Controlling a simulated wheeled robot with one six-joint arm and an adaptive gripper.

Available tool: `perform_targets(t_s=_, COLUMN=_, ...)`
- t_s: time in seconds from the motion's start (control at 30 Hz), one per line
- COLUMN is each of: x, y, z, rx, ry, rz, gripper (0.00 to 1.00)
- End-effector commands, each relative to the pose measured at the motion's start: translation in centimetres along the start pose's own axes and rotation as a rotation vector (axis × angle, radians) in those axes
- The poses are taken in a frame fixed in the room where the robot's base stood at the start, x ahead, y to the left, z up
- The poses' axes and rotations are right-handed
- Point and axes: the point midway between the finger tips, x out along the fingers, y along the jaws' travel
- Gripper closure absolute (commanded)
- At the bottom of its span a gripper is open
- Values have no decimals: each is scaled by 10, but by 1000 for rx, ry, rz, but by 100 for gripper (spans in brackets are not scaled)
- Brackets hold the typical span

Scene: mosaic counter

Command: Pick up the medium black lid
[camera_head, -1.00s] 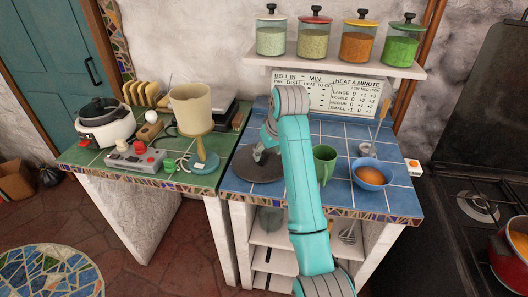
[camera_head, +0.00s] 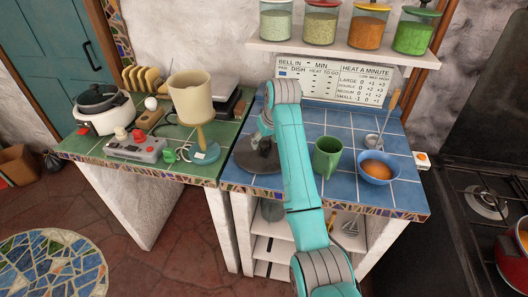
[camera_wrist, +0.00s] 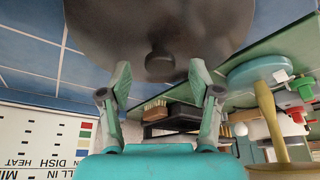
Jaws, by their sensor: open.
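The medium black lid (camera_head: 239,168) is a dark, round, flat disc lying on the blue-tiled counter near its left edge. In the wrist view, the lid (camera_wrist: 100,28) fills the top, with its round knob (camera_wrist: 160,62) facing me. My gripper (camera_wrist: 161,78) is open, one finger to each side of the knob in that view, with visible gaps between. In the head view, my gripper (camera_head: 264,143) is over the lid, and my arm hides the lid's right part. I cannot tell how far the fingertips are from the knob.
A green mug (camera_head: 326,160) and a blue bowl (camera_head: 377,168) stand right of my arm. On the green counter (camera_head: 205,172) are a lamp (camera_head: 190,95), a white cooker (camera_head: 104,115) and a grey controller (camera_head: 137,149). A shelf of jars (camera_head: 345,52) hangs above.

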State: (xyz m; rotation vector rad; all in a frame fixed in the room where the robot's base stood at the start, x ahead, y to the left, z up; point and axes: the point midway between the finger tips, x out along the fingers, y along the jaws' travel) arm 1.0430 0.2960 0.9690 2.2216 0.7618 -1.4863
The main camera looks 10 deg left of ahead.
Motion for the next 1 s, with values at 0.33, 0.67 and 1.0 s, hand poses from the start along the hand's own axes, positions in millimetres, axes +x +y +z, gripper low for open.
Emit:
perform_targets(t_s=0.33, x=27, y=0, z=0, rx=0, ry=2, rz=0, gripper=37)
perform_targets(t_s=0.67, x=27, y=0, z=0, rx=0, ry=1, rz=0, gripper=82)
perform_targets(t_s=1.0, x=26, y=0, z=0, rx=0, ry=2, rz=1, gripper=100)
